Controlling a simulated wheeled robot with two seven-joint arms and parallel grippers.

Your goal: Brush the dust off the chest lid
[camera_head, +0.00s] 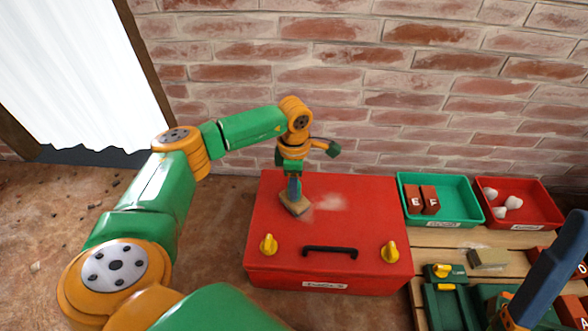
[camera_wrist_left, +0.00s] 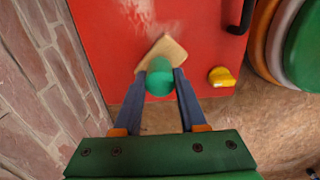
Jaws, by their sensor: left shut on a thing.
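The red chest (camera_head: 375,230) stands closed on the floor, with a black handle and two yellow latches on its front. Its lid (camera_wrist_left: 105,40) fills the top of the left wrist view. A pale dust patch (camera_head: 328,202) lies on the lid near the middle; it also shows in the left wrist view (camera_wrist_left: 138,14). My left gripper (camera_head: 294,188) is shut on the green handle of a brush (camera_wrist_left: 160,82). The brush's tan block (camera_head: 295,204) is at the lid, just left of the dust; contact is hard to tell. A blue finger of my right gripper (camera_head: 550,268) seems to show at lower right.
A green bin (camera_head: 450,214) with red lettered blocks and a red bin (camera_head: 535,215) with white lumps stand right of the chest on a wooden surface. A brick wall (camera_head: 400,80) rises behind.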

